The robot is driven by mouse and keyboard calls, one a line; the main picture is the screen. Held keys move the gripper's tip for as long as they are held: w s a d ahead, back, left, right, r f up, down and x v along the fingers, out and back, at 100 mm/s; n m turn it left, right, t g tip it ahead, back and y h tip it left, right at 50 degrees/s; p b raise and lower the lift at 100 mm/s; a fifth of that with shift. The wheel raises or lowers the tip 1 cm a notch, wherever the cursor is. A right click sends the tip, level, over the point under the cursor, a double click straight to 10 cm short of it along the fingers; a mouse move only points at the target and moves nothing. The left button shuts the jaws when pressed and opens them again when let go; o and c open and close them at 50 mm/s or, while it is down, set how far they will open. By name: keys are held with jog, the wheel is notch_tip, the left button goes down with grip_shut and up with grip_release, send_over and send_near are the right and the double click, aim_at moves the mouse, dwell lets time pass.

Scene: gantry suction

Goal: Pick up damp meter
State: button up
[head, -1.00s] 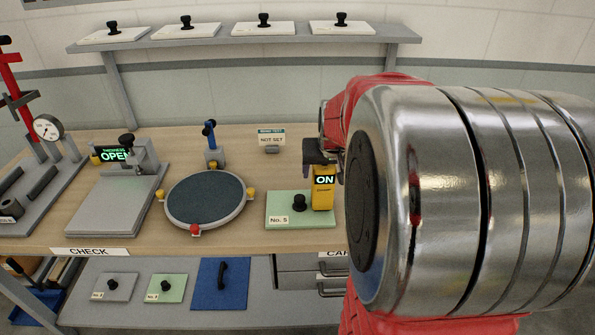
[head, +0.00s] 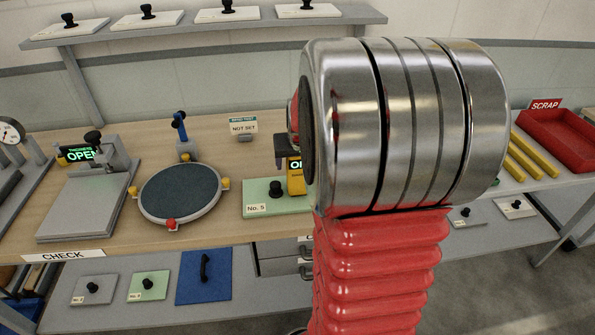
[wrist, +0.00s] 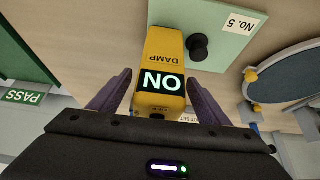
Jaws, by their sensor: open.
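The damp meter (head: 296,181) is a yellow block with a lit "ON" display, on the right part of the green No. 5 plate (head: 262,191). In the head view my arm hides its right side. In the wrist view the meter (wrist: 160,62) appears upside down, with its display toward me. My gripper (wrist: 159,78) is open, its two dark fingers to either side of the meter's display end, with visible gaps. In the head view a dark part of my gripper (head: 283,153) shows just above the meter. Whether a finger touches it cannot be told.
A black knob (head: 276,188) stands on the plate beside the meter. The round dark turntable (head: 180,193) is to the left. A "NOT SET" sign (head: 243,127) stands behind. A red scrap tray (head: 562,143) and yellow bars (head: 524,162) lie at right.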

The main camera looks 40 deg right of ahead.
jog(key=shift+c, duration=0.3)
jog(key=c, duration=1.6)
jog(key=shift+r, duration=5.1)
